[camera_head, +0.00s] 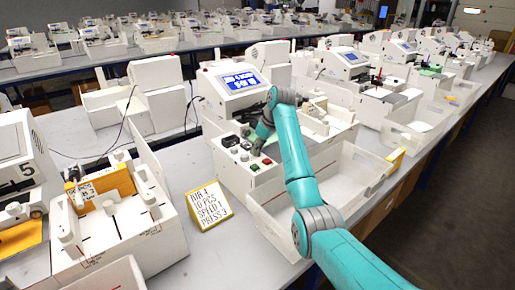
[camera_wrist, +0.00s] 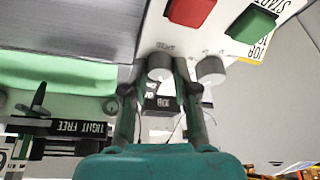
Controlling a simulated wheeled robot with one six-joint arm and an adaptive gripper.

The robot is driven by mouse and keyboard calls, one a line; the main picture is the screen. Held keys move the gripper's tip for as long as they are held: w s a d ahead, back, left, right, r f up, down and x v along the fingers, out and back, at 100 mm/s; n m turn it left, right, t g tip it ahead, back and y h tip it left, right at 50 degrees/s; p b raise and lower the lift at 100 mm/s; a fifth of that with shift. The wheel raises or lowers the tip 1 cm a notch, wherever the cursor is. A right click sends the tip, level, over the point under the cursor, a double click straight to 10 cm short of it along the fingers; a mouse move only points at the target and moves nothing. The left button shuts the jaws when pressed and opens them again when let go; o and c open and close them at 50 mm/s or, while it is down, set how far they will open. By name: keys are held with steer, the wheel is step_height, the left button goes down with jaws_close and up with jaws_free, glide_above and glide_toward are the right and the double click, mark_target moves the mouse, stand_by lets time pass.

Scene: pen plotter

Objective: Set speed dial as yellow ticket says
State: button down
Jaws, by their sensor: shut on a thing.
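The yellow ticket (camera_head: 210,208) stands on the table left of the plotter (camera_head: 236,150); it seems to read JOB 4, 10 PCS, SPEED 1, with a PRESS line whose number is unclear. My gripper (camera_head: 257,148) reaches down to the plotter's front panel. In the wrist view, my gripper (camera_wrist: 158,75) is shut on a round grey dial (camera_wrist: 160,67). A second grey dial (camera_wrist: 210,69) sits right beside it, outside the fingers.
A red button (camera_wrist: 190,12) and a green button (camera_wrist: 251,24) are close to the dials. The plotter's blue screen (camera_head: 240,81) is lit. An open clear tray (camera_head: 290,215) lies in front. Another machine (camera_head: 110,210) stands to the left.

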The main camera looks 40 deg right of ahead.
steer(key=c, duration=0.9)
jaws_free()
steer(key=v, duration=0.7)
steer(key=shift+r, duration=0.2)
steer(key=shift+s+d, duration=0.1)
steer(key=shift+s, duration=0.05)
